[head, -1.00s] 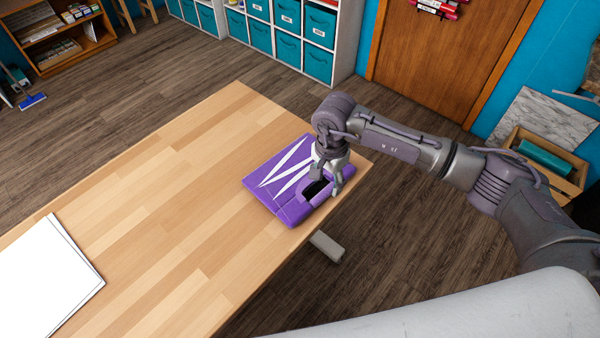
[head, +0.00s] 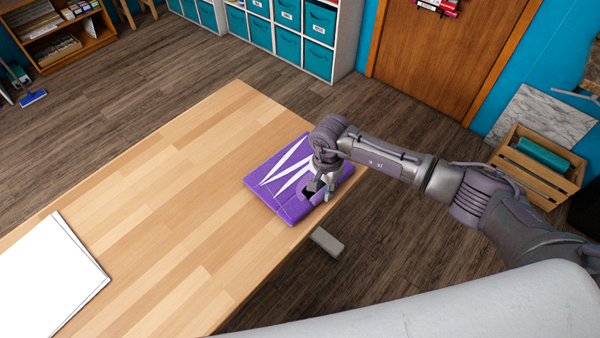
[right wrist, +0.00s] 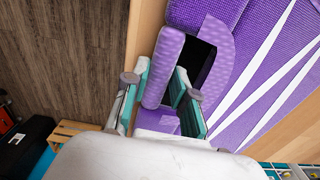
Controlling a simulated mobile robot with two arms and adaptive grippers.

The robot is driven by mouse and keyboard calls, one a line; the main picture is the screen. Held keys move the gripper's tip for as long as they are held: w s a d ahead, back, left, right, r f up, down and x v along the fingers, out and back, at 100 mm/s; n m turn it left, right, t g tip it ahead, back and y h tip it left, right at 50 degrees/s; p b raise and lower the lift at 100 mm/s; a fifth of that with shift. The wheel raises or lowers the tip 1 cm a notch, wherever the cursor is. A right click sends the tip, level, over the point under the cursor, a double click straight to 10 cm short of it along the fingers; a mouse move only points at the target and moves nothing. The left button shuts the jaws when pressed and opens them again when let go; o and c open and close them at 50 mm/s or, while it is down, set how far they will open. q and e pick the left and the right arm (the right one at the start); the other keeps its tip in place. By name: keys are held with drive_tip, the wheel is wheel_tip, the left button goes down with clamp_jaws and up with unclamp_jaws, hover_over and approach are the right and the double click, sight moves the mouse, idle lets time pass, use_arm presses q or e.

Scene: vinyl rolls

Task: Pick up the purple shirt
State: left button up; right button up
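The purple shirt (head: 270,182) with white stripes lies folded near the right end of the wooden table (head: 170,190). In the right wrist view the shirt (right wrist: 205,20) shows a dark opening with a raised purple fold beside it. My right gripper (head: 319,193) points down at the shirt's near right part. In the right wrist view its two teal-padded fingers (right wrist: 160,80) stand apart on either side of the purple fold. I cannot tell whether they press on it. My left gripper is not in view.
White sheets (head: 45,275) lie at the table's left end. A wooden crate (head: 540,170) stands on the floor at the right by the wall. White shelves with teal bins (head: 288,45) stand at the back. The middle of the table is clear.

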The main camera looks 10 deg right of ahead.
clamp_jaws()
drive_tip(key=shift+r, duration=0.1)
